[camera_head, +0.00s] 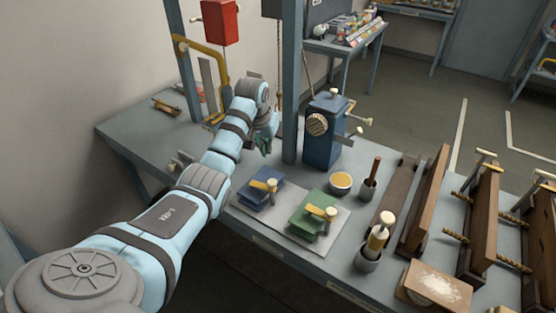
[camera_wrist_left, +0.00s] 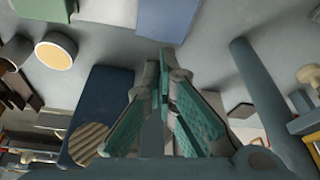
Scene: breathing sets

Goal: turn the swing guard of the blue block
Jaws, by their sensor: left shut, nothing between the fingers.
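The blue block (camera_head: 260,198) sits low on a pale mat, left of a similar green block (camera_head: 312,212). Its yellow swing guard (camera_head: 261,186) lies across its top, with a pale knob at the right end. In the left wrist view part of the blue block (camera_wrist_left: 170,18) shows at the top edge; its guard is out of that view. My left gripper (camera_head: 263,147) is beyond the blue block, apart from it, with teal fingers together and empty. The fingers (camera_wrist_left: 164,55) also show in the left wrist view. My right gripper is out of view.
A tall blue housing (camera_head: 322,145) with a round ribbed disc and a grey-blue post (camera_head: 291,90) stand close to my left gripper. A yellow-topped bowl (camera_head: 340,182), a dark mortar (camera_head: 368,190) and wooden racks (camera_head: 425,200) are to the right.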

